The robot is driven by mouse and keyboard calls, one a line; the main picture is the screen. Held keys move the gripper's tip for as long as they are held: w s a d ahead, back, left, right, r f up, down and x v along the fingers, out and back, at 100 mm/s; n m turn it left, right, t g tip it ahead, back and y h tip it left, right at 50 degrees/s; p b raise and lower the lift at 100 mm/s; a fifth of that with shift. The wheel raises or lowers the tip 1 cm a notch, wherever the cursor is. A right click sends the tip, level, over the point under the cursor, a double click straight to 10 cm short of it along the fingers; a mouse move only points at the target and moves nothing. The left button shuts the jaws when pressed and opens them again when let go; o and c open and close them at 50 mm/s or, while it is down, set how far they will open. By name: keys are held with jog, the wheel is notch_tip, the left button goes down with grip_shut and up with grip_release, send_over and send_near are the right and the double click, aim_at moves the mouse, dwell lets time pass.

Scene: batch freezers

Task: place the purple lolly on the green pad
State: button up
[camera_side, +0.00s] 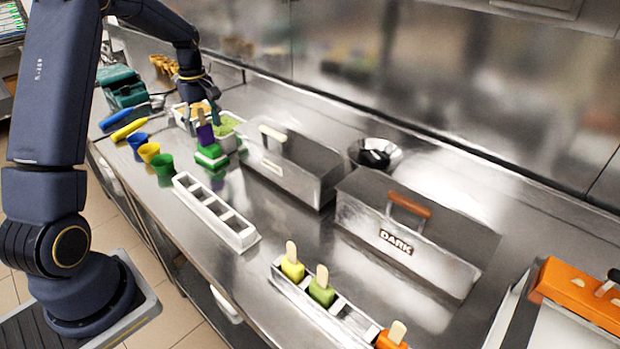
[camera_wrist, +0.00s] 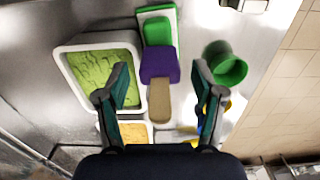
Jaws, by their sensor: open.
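The purple lolly (camera_side: 205,134) stands upright with its wooden stick up, seemingly on the green pad (camera_side: 211,160) with a white band. In the wrist view the purple lolly (camera_wrist: 159,64) overlaps the near end of the green pad (camera_wrist: 157,30), and its stick points toward my gripper. My gripper (camera_wrist: 161,85) is open, with one finger on each side of the stick and a visible gap to both. In the side view my gripper (camera_side: 209,112) is just above and around the stick; its far finger is partly hidden.
A white tub of green ice cream (camera_wrist: 103,68) is close left of the lolly in the wrist view. Blue, yellow and green cups (camera_side: 161,164) stand near the counter edge. An empty white rack (camera_side: 213,212), a steel box (camera_side: 288,165) and the DARK box (camera_side: 400,240) stand further right.

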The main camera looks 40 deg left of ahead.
aim_at(205, 126)
notch_tip(205, 126, up, 12)
jog(key=r, duration=0.1)
jog(key=s+d+r+m+t, duration=0.25)
jog(key=d+r+m, duration=0.2)
jog(key=d, duration=0.65)
jog(key=s+d+f+m+t, duration=0.1)
jog(key=s+d+f+m, duration=0.1)
jog(key=s+d+m, duration=0.4)
jog(key=s+d+f+m+t, duration=0.2)
jog(key=s+d+m, duration=0.5)
jog(key=s+d, duration=0.3)
jog(key=shift+f, duration=0.25)
